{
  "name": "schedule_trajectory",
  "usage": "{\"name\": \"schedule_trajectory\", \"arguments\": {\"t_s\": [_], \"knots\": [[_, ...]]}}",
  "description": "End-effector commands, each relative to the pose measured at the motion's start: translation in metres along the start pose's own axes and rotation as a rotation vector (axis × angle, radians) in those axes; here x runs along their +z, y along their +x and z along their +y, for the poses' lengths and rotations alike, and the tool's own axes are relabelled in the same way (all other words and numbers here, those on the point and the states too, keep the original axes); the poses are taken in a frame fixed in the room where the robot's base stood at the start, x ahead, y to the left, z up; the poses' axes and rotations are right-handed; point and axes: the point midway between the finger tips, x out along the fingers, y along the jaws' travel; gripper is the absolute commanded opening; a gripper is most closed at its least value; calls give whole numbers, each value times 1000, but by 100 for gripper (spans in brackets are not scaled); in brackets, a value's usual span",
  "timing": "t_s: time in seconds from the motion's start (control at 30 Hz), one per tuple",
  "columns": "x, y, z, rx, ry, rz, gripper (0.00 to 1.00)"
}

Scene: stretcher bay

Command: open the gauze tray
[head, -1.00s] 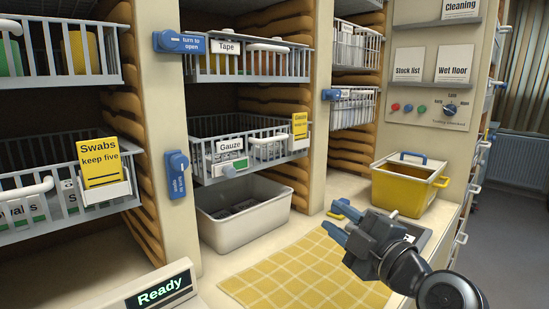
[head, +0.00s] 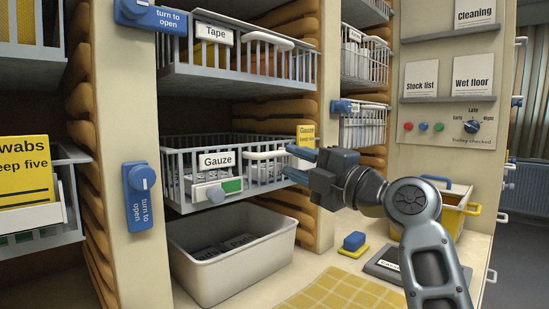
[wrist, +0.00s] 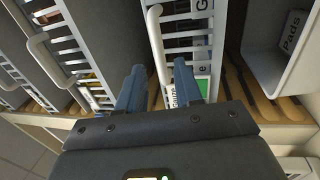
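The gauze tray (head: 177,190) is a grey wire basket labelled Gauze in the middle bay, seated in its shelf. Its white bar handle (head: 262,155) is on the right of its front; the handle (wrist: 157,45) also shows in the wrist view. My gripper (head: 294,164) is open at the tray's right front. In the wrist view my fingers (wrist: 158,75) lie either side of the handle's line; contact is unclear.
The Tape basket (head: 235,65) hangs above, with a blue latch (head: 150,15) at its left. A white bin (head: 225,270) stands below.

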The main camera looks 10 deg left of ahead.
Motion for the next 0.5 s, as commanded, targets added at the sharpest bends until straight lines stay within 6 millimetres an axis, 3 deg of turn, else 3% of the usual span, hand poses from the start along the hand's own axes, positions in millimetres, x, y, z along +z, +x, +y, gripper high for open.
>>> {"name": "schedule_trajectory", "arguments": {"t_s": [0.3,0.5], "knots": [[-1,48,2,-1,2,1,35],[0,59,0,-2,2,0,35]]}}
